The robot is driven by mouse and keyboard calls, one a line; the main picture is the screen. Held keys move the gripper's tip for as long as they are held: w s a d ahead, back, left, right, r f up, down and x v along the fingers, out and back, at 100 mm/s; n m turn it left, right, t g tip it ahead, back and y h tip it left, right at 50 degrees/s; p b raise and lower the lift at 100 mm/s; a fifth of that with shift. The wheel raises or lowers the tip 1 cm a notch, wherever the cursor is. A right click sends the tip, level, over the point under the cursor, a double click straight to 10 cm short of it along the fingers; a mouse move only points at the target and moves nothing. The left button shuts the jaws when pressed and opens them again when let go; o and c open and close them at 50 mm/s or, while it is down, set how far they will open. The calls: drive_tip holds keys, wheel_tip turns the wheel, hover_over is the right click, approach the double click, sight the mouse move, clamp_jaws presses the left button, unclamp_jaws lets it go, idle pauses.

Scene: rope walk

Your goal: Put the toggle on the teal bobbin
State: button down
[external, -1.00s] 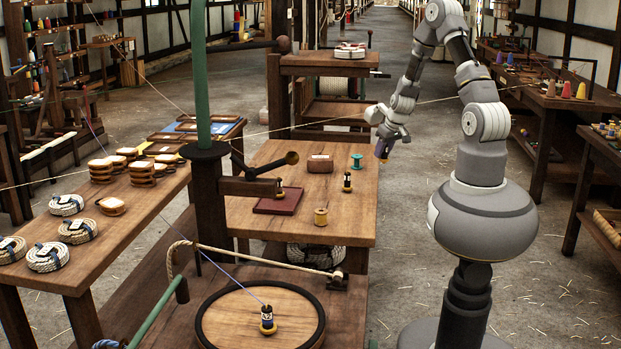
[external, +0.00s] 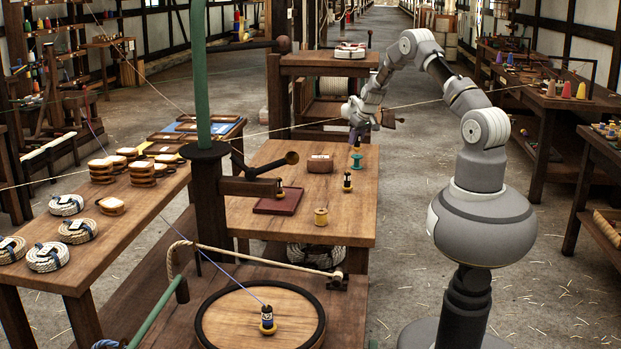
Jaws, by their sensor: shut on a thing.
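The teal bobbin (external: 357,164) stands upright near the back right of the wooden table. My gripper (external: 357,142) points down right above it, shut on the toggle. Only a small light tip of the toggle (external: 357,149) shows below the fingers, close over the bobbin's top. I cannot tell whether the toggle touches the bobbin.
A red tray (external: 278,204) holds another dark piece (external: 279,188). A taut rope crosses behind my gripper.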

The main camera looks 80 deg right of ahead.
wheel_tip(320, 180, down, 2)
drive_tip(key=shift+f, duration=0.1)
drive_tip(key=shift+a, duration=0.1)
drive_tip(key=c, duration=0.7)
unclamp_jaws()
drive_tip(key=shift+c, duration=0.2)
